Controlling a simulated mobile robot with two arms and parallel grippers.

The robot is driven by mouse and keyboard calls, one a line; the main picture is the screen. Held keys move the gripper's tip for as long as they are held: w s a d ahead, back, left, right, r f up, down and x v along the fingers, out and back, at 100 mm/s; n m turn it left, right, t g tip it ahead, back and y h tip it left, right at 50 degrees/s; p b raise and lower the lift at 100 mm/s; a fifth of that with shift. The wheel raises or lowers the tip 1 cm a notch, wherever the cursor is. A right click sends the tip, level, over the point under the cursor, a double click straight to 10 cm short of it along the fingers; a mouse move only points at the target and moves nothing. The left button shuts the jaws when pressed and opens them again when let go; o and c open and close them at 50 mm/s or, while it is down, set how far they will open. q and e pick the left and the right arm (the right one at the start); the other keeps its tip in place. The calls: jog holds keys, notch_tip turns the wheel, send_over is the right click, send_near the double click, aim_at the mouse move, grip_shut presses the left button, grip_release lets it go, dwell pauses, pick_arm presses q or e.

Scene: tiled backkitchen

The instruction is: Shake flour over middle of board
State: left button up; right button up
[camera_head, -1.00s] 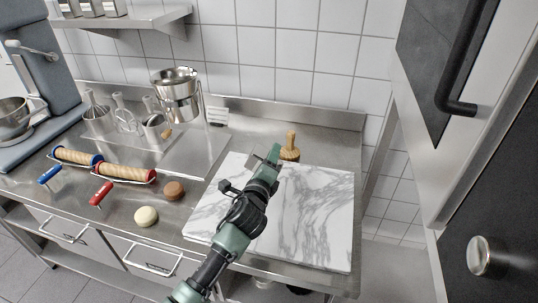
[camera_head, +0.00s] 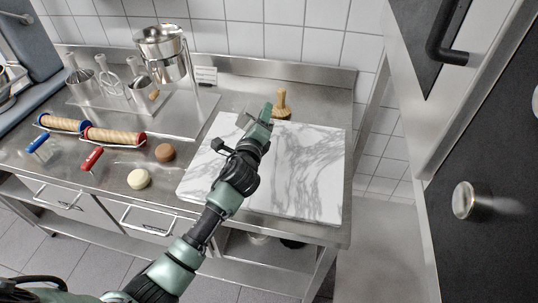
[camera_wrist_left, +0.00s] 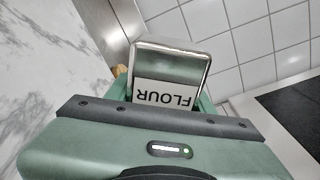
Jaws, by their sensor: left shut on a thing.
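The white and grey marble board (camera_head: 305,165) lies on the steel counter. I cannot tell the shaker's exact tilt, and no flour is visible on the board. My right gripper is not in view.
A wooden tool (camera_head: 282,104) stands at the board's back edge. To the left are two rolling pins (camera_head: 113,136), a pale dough ball (camera_head: 138,179), a brown ball (camera_head: 165,152) and a steel canister (camera_head: 162,52) on a stand. A tall cabinet (camera_head: 470,130) stands at the right.

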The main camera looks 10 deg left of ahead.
aim_at(260, 108)
pick_arm(q)
notch_tip(260, 108, up, 4)
jog(key=n+p, duration=0.1)
jog(key=n, duration=0.2)
jog(key=n+p, duration=0.2)
jog(key=n, duration=0.1)
jog(key=shift+f+n+h+p, duration=0.2)
jog(key=shift+n+h+p, duration=0.1)
jog(key=shift+n, duration=0.1)
jog(key=shift+r+n+p, duration=0.3)
jog(key=shift+n, duration=0.6)
jog(key=shift+r+n, duration=0.2)
jog(key=shift+n, duration=0.7)
jog(key=n+p, duration=0.1)
jog(key=n, duration=0.1)
jog(key=r+n+h+p, duration=0.1)
jog(key=n, duration=0.1)
jog(key=shift+r+n, duration=0.2)
jog(key=shift+n, duration=0.2)
jog(key=n, duration=0.2)
jog(key=r+n+p, duration=0.1)
jog(key=n, duration=0.1)
jog(key=shift+n, duration=0.4)
jog(key=shift+r+n+t, duration=0.1)
jog(key=shift+n+t, duration=0.2)
jog(key=shift+n, duration=0.6)
